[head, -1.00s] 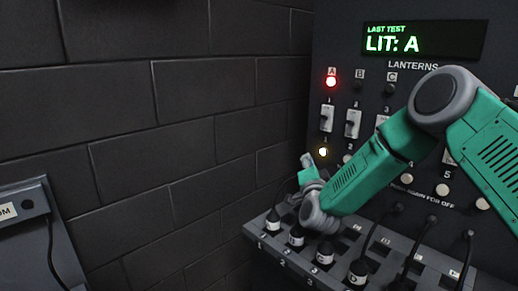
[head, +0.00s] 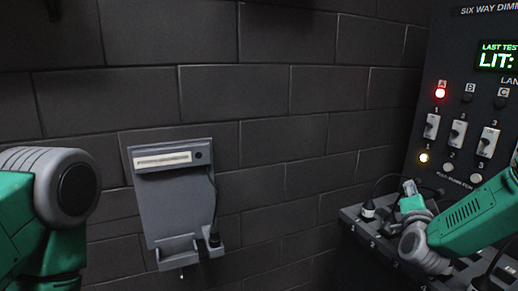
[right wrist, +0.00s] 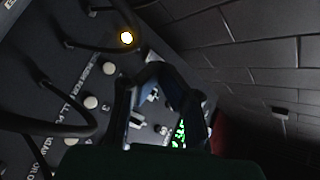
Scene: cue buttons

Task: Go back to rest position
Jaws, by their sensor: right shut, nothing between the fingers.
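My right gripper (head: 408,188) is shut and empty. In the head view it stands in front of the dimmer panel (head: 426,112), above the plug shelf, below and left of the lit yellow button (head: 424,158). In the right wrist view its dark fingers (right wrist: 160,75) meet near the middle, and the glowing button (right wrist: 126,38) shows above them. My left arm (head: 45,215) shows at the left edge of the head view; its gripper is out of frame.
Lantern A (head: 440,93) glows red, beside unlit B and C. The display (head: 497,56) reads "LIT:", cut off by the edge. A grey wall holder (head: 172,215) with a corded plug hangs on the brick wall. The shelf (head: 352,212) holds black plugs and cables.

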